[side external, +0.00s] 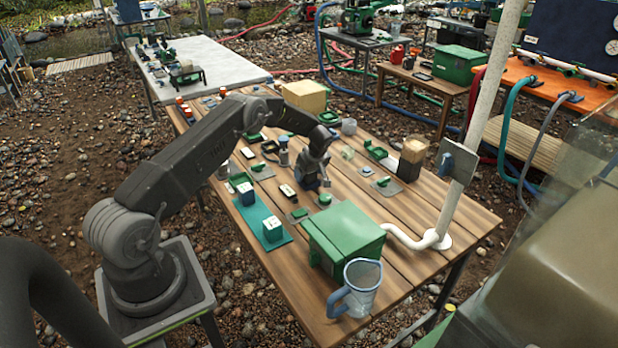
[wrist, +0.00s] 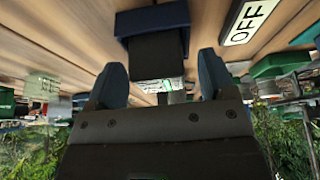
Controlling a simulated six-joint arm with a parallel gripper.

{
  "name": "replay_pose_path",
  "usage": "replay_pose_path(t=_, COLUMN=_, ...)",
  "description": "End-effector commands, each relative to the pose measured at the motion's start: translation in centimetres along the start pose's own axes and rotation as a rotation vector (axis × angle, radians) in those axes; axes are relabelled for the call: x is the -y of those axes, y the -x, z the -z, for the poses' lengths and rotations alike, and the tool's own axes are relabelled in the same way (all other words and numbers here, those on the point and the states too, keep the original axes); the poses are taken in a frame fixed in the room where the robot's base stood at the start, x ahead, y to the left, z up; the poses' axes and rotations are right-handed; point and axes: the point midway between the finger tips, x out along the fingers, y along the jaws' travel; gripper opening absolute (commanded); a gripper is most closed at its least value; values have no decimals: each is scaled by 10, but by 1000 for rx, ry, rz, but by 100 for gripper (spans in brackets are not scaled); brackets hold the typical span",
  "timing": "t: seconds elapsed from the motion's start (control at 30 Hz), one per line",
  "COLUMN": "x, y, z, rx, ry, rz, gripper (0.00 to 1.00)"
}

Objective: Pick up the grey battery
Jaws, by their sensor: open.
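My gripper (side external: 314,180) is low over the middle of the wooden table, pointing down. In the wrist view its two dark blue fingers (wrist: 161,80) stand apart. A dark grey block with a dark blue band (wrist: 158,52) is in line with the gap between them, and it looks like the grey battery. No finger visibly touches it. Its lower part merges with small pale and green details behind it. In the side view I cannot pick it out, as my gripper covers that spot.
A white OFF plate (wrist: 250,20) lies beside the block. The green box (side external: 344,238) and clear jug (side external: 358,288) stand at the table's front. A white post (side external: 462,150) rises at the right.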

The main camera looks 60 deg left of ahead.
Motion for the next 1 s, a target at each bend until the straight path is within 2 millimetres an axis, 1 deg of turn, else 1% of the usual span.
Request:
replay_pose_path(t=0.07, x=0, y=-3, z=0, rx=0, ry=0, rz=0, gripper=77)
replay_pose_path(t=0.27, x=0, y=-3, z=0, rx=0, ry=1, rz=-1, gripper=76)
replay_pose_path(t=0.9, x=0, y=-2, z=1, rx=-1, ry=1, rz=-2, gripper=14)
replay_pose_path(t=0.93, x=0, y=-2, z=1, rx=-1, ry=1, rz=-2, gripper=13)
replay_pose_path(t=1.0, x=0, y=-2, z=1, rx=-1, ry=1, rz=-2, gripper=13)
